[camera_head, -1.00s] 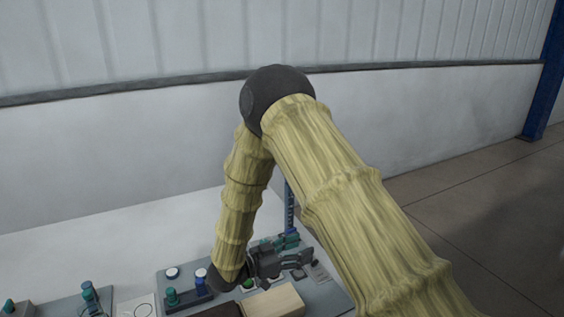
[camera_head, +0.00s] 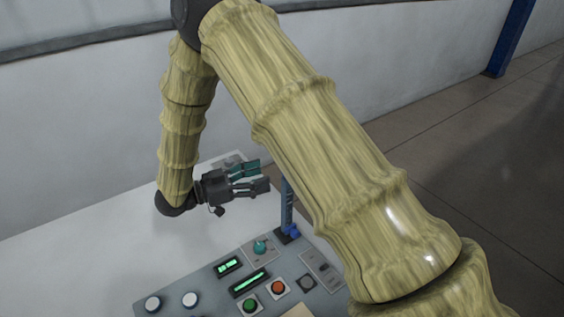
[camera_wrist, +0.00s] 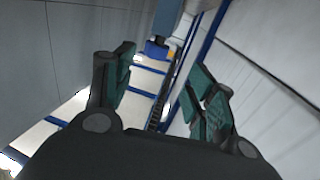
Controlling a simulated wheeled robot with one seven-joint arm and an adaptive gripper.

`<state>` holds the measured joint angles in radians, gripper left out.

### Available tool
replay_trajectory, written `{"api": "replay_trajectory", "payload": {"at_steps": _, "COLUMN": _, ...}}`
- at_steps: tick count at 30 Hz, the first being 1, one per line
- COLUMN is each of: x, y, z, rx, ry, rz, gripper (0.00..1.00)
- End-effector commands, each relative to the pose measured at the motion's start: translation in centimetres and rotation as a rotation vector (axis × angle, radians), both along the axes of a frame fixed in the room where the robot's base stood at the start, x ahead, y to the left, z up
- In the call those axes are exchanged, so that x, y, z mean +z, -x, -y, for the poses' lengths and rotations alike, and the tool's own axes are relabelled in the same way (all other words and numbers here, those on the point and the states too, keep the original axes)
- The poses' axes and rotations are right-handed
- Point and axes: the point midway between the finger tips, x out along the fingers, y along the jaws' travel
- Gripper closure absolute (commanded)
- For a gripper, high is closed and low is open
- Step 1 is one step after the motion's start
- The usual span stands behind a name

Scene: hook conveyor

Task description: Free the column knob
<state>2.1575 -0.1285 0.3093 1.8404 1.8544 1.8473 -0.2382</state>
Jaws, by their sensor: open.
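A blue upright post (camera_head: 287,205) stands at the back edge of the control panel; its top is hidden behind my arm. I cannot make out a separate knob on it. A teal knob (camera_head: 261,246) sits on the panel in front of the post. My gripper (camera_head: 264,174) is open and empty, left of the post and above the white surface behind the panel, its fingers pointing right. In the wrist view its teal-padded fingers (camera_wrist: 163,88) are spread apart, with blue and white structures beyond them and nothing between the pads.
The grey control panel (camera_head: 207,284) carries green-lit displays (camera_head: 249,283), a green button (camera_head: 250,305), an orange-red button (camera_head: 278,288) and white buttons (camera_head: 190,299). The white surface (camera_head: 80,262) at left is clear. My arm covers the right middle.

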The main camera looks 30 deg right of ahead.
Motion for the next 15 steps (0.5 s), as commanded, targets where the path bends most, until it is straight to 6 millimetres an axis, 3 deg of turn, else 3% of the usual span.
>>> {"api": "replay_trajectory", "payload": {"at_steps": 6, "x": 0.1, "y": -0.4, "z": 3.7, "rx": -0.004, "ry": 0.0, "rz": -0.009, "gripper": 0.44}}
{"api": "replay_trajectory", "payload": {"at_steps": 15, "x": -0.4, "y": -0.7, "z": 7.7, "rx": -0.001, "ry": 0.001, "rz": -0.013, "gripper": 0.44}}
